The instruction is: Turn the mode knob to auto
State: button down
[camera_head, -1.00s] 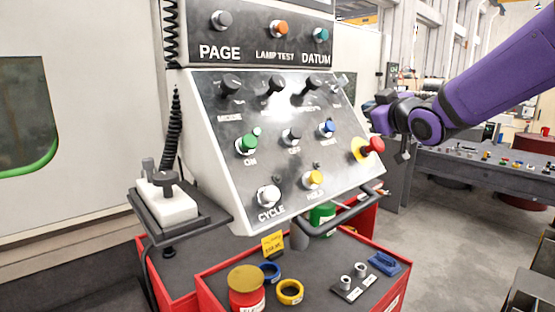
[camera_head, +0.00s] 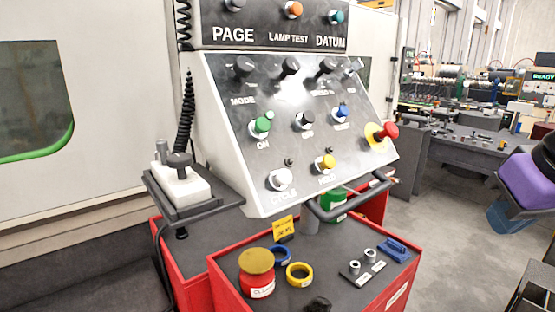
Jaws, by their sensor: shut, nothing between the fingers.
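The mode knob (camera_head: 243,68) is a black rotary knob at the upper left of the sloping control panel (camera_head: 222,120), above the printed word MODE. Its position marks are too small to read, so I cannot tell which setting it points to. Nothing touches it. Part of my purple arm (camera_head: 530,180) shows at the right edge, well away from the panel. My gripper is not in view.
Two similar black knobs (camera_head: 289,67) (camera_head: 325,69) sit right of the mode knob. Below are a green button (camera_head: 262,125), a yellow button (camera_head: 325,162) and a red emergency stop (camera_head: 388,131). A red cart (camera_head: 225,283) stands below. Space before the panel looks clear.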

aim_at(244, 67)
jog(key=i+l+u, duration=0.25)
jog(key=l, duration=0.15)
jog(key=i+l+u, duration=0.2)
jog(key=l, duration=0.15)
jog(key=l+u, duration=0.25)
jog(key=l, duration=0.2)
